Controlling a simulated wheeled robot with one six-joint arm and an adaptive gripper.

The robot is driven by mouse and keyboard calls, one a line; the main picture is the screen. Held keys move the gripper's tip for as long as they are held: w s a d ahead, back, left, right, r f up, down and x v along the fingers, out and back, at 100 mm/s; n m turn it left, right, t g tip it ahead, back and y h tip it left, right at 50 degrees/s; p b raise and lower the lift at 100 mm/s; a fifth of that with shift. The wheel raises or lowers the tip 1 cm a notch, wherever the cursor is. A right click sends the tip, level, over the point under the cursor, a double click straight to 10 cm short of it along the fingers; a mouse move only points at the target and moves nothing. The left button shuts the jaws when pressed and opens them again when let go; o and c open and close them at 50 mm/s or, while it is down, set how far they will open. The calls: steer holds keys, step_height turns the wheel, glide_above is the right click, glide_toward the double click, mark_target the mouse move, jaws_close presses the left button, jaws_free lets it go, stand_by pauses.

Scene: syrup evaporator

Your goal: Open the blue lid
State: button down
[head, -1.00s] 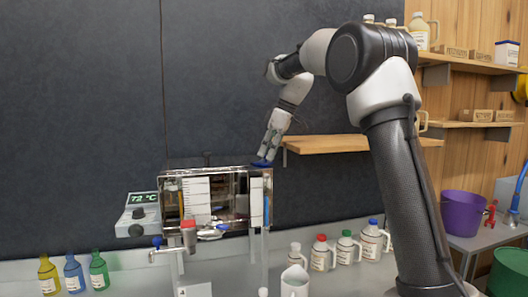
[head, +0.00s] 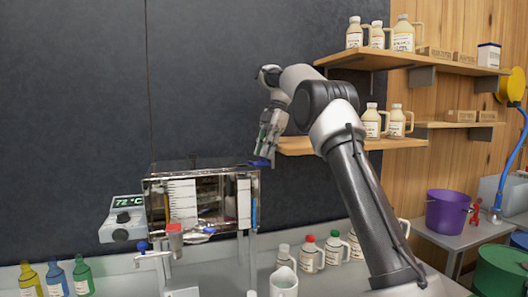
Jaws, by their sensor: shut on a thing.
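The blue lid (head: 260,163) is at the top right corner of the metal evaporator box (head: 158,213). My gripper (head: 261,155) points down at the lid from above and is shut on it. The fingertips are small in the picture, and they partly cover the lid. I cannot tell whether the lid is seated on the box or raised a little.
A wooden shelf (head: 300,146) stands close to the right of my gripper. A temperature display (head: 128,202) is at the box's left. Small bottles (head: 55,279) and jugs (head: 333,250) stand on the bench. The dark wall behind is bare.

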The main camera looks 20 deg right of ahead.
steer(key=shift+w+d+n+g, duration=0.15)
steer(key=shift+w+n+g, duration=0.15)
steer(key=shift+n, duration=0.5)
steer(key=c, duration=1.3)
jaws_free()
steer(key=shift+c, duration=0.2)
